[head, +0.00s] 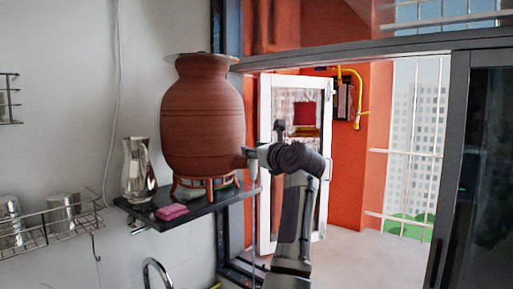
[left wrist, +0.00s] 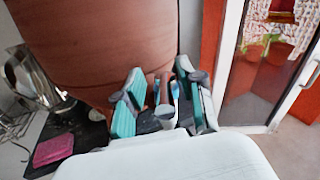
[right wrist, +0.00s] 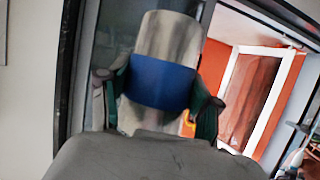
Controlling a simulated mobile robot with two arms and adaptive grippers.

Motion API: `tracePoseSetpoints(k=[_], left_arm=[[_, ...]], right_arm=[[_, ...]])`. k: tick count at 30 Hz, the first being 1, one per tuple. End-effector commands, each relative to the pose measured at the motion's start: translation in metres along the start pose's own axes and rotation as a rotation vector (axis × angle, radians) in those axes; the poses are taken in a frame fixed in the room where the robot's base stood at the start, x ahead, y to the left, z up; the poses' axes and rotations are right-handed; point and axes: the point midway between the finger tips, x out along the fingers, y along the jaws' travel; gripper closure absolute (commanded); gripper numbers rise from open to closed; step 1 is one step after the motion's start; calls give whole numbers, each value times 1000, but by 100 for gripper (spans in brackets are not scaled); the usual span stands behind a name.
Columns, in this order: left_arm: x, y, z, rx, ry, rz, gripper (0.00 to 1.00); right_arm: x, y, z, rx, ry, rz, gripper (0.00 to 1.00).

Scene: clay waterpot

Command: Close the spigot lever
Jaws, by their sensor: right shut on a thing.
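The clay waterpot (head: 203,118) stands upright on a ring stand on a dark shelf. Its spigot is at the lower right side, mostly hidden by my left gripper (head: 250,158) in the head view. In the left wrist view, my left gripper (left wrist: 165,82) has its teal-padded fingers apart, on either side of small parts at the spigot (left wrist: 165,90). I cannot make out the lever clearly or tell whether a finger touches it. In the right wrist view, my right gripper (right wrist: 160,90) is shut on a pale cup with a blue band (right wrist: 163,82).
The shelf (head: 225,197) also holds a metal jug (head: 137,170) and a pink sponge (head: 171,212). A wire rack (head: 60,225) with metal cups is on the left wall. A white-framed door (head: 265,170) stands behind my left arm.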

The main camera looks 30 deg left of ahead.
Motion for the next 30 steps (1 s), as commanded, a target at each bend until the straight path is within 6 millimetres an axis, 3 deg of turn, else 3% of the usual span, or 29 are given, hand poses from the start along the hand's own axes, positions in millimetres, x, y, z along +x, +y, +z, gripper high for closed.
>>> tracePoseSetpoints(k=[3, 10, 20, 30], left_arm=[[-1, -2, 0, 1, 0, -1, 62], [1, -1, -1, 1, 1, -3, 100], [2, -1, -2, -1, 1, -21, 100], [2, 5, -5, -9, 34, -202, 100]], right_arm=[[1, 0, 0, 0, 0, 1, 72], [1, -1, 0, -1, 0, 2, 72], [5, -1, 4, -1, -1, 2, 72], [20, 0, 40, -1, -1, 2, 72]])
